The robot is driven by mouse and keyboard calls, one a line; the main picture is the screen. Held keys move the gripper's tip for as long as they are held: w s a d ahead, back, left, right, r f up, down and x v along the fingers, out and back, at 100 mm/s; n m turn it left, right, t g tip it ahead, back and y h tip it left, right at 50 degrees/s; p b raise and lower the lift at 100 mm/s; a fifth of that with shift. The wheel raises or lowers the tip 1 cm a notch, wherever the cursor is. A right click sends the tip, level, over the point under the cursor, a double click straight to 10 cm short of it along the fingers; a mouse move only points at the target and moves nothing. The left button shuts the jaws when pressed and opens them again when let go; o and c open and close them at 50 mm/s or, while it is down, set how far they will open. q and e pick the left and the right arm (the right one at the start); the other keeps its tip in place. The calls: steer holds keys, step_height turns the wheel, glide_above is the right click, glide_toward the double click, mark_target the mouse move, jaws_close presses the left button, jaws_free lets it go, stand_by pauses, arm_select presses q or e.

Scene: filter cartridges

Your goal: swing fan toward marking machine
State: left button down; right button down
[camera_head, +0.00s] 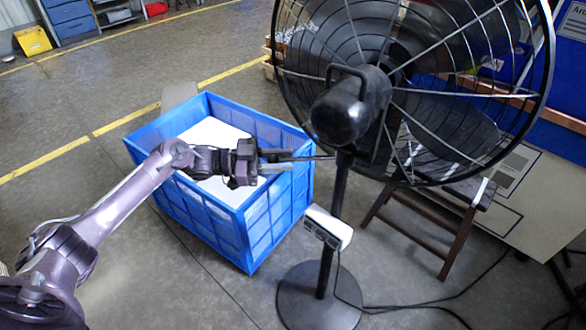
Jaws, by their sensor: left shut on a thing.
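A large black pedestal fan (345,108) stands at centre right, with its motor housing toward me and its wire cage facing away. Its round base (318,300) rests on the floor, and a white control box (328,228) sits on its pole. My left gripper (280,161) reaches in from the left, level with the upper pole. It is shut on a thin dark bar that sticks out to the left of the fan's pole. My right gripper is not in view. I cannot tell which thing is the marking machine.
A blue crate (205,215) with a white sheet inside stands under my left gripper. A dark wooden stool (430,215) is behind the fan at right. Black cables (420,304) run over the floor from the fan. Blue panels fill the right edge. Open floor lies at left.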

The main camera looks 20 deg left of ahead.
arm_select(q)
steer(key=shift+w+a, duration=0.2)
steer(key=shift+w, duration=0.15)
steer(key=c, duration=1.1)
jaws_free()
steer(key=shift+d, duration=0.1)
steer(key=shift+c, duration=0.2)
